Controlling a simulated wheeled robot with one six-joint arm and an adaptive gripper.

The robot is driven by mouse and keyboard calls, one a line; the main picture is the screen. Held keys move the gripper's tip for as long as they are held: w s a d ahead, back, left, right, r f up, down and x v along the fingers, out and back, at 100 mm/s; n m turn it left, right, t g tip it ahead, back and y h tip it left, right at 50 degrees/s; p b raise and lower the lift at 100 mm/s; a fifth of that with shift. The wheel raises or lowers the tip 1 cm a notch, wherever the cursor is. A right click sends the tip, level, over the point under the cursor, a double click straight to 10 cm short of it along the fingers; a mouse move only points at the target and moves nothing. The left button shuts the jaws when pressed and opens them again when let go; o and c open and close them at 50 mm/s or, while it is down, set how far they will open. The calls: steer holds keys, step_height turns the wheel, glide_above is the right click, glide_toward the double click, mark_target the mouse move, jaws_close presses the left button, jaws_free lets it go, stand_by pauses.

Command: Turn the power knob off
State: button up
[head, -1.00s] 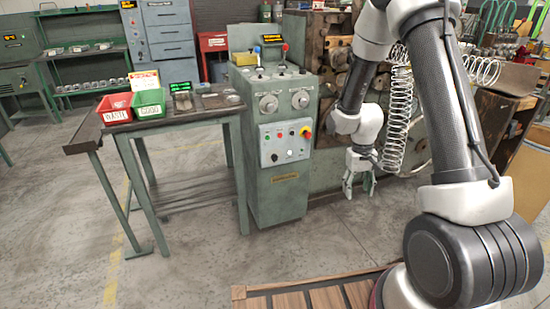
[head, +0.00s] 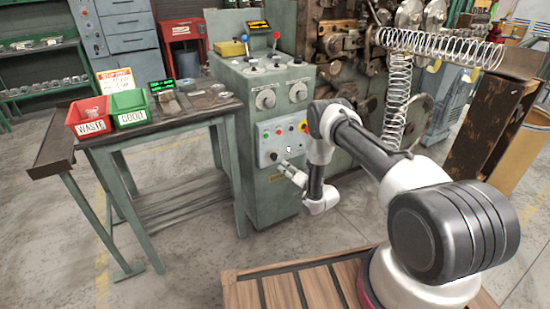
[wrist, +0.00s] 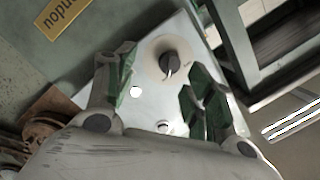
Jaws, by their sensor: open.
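The power knob (wrist: 170,62) is a small dark knob on a round pale plate, set in a light grey control panel (wrist: 205,110). In the head view the panel (head: 264,143) is on the front of the green machine cabinet, and a dark knob (head: 273,156) shows low on its left side. My gripper (wrist: 158,72) is open, its green-padded fingers spread on either side of the knob in the wrist view. In the head view my gripper (head: 284,167) is in front of the panel's lower edge. I cannot tell whether it touches the knob.
Coloured buttons (head: 279,132) sit on the panel above the knob. A side table (head: 160,130) with a red bin (head: 88,117) and a green bin (head: 128,107) stands left of the cabinet. A wire spring (head: 398,100) hangs behind my arm. The floor in front is clear.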

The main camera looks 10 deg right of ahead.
mark_target(277, 158)
steer(key=shift+m+t, duration=0.4)
steer(key=x, duration=0.2)
steer(key=r+x, duration=0.1)
steer(key=x, duration=0.2)
steer(key=r+x, duration=0.1)
steer(key=x, duration=0.1)
steer(key=shift+w+a, duration=0.2)
steer(key=shift+w, duration=0.1)
steer(key=c, duration=1)
